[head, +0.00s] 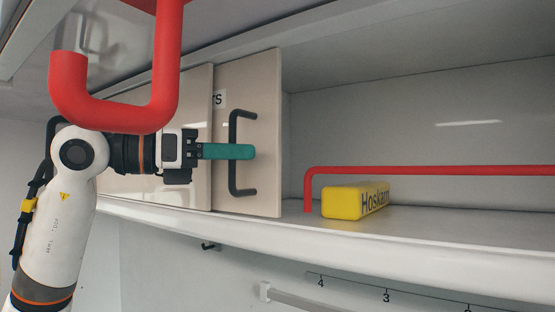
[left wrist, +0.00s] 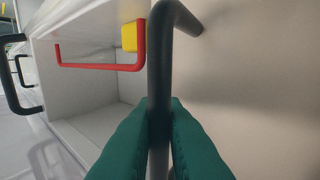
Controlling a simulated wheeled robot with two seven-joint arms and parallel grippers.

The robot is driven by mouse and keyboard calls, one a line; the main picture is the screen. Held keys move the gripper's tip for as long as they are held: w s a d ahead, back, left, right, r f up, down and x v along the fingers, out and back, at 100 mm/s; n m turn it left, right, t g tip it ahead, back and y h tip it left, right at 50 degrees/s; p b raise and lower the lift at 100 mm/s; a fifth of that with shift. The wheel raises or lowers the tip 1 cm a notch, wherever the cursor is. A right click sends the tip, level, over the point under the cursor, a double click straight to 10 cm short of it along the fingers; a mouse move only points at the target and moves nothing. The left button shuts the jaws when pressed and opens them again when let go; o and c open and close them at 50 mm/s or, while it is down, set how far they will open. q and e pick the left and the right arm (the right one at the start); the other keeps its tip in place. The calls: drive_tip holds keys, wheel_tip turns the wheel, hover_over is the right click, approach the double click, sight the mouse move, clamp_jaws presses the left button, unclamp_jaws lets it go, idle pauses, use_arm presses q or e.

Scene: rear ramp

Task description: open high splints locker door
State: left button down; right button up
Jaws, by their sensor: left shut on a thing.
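The high locker has beige sliding doors. My left gripper (head: 240,152), with teal fingers, reaches in from the left at the handle. In the left wrist view the teal fingers (left wrist: 158,140) are closed around the black handle bar (left wrist: 160,70), one on each side. The locker to the right of this door is open to view. My right gripper is not in view.
A thick red grab bar (head: 115,112) hangs in front of my left arm. A white ledge (head: 350,240) runs below the locker.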

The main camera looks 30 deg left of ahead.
use_arm(q)
drive_tip(key=shift+a, duration=0.65)
drive_tip(key=c, duration=1.5)
unclamp_jaws()
drive_tip(key=shift+w+a, duration=0.1)
drive_tip(key=shift+w, duration=0.15)
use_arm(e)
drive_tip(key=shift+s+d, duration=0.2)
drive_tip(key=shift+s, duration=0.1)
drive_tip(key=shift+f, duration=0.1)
